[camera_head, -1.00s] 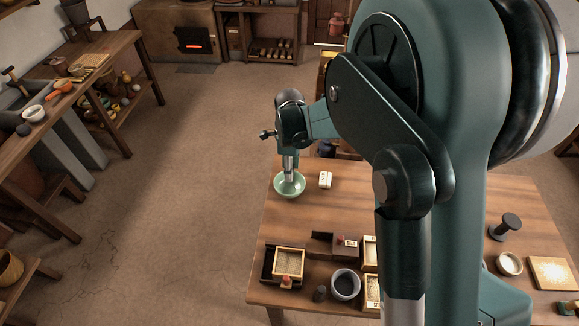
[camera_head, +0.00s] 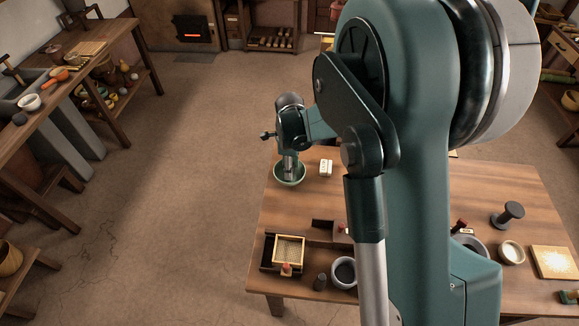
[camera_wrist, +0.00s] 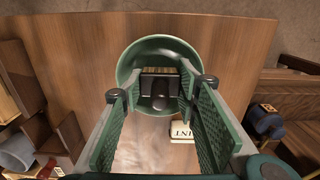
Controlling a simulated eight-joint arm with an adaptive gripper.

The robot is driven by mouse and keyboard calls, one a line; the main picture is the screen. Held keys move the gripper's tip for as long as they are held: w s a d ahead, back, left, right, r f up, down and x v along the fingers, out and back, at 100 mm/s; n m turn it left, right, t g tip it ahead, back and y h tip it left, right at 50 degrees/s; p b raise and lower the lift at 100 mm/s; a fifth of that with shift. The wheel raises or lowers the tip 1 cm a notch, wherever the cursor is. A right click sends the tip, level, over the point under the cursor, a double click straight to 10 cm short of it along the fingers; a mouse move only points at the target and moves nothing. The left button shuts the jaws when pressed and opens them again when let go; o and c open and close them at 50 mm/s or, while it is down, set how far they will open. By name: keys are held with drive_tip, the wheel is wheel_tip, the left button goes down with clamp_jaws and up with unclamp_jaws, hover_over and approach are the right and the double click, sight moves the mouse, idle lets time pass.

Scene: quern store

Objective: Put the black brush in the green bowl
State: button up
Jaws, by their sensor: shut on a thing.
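The green bowl (camera_head: 277,178) stands at the far left corner of the wooden table; in the wrist view its round rim (camera_wrist: 128,62) shows beyond my fingers. My gripper (camera_head: 289,177) points down into the bowl. In the wrist view my gripper (camera_wrist: 160,88) is shut on the black brush (camera_wrist: 160,104), a dark block with a brownish strip along its far edge. The brush is within the bowl's outline there. Whether it touches the bowl's bottom I cannot tell. In the head view my fingers hide the brush.
A small white labelled block (camera_head: 326,168) stands just right of the bowl, also in the wrist view (camera_wrist: 183,130). Dark trays (camera_head: 268,250), a grey bowl (camera_head: 345,285) and a dark spool-shaped thing (camera_head: 508,215) are nearer or farther right. The table's middle is mostly clear.

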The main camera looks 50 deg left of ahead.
drive_tip(key=o, duration=0.9)
drive_tip(key=shift+o, duration=0.2)
drive_tip(key=shift+r+p, duration=1.1)
drive_tip(key=shift+r, duration=2.35)
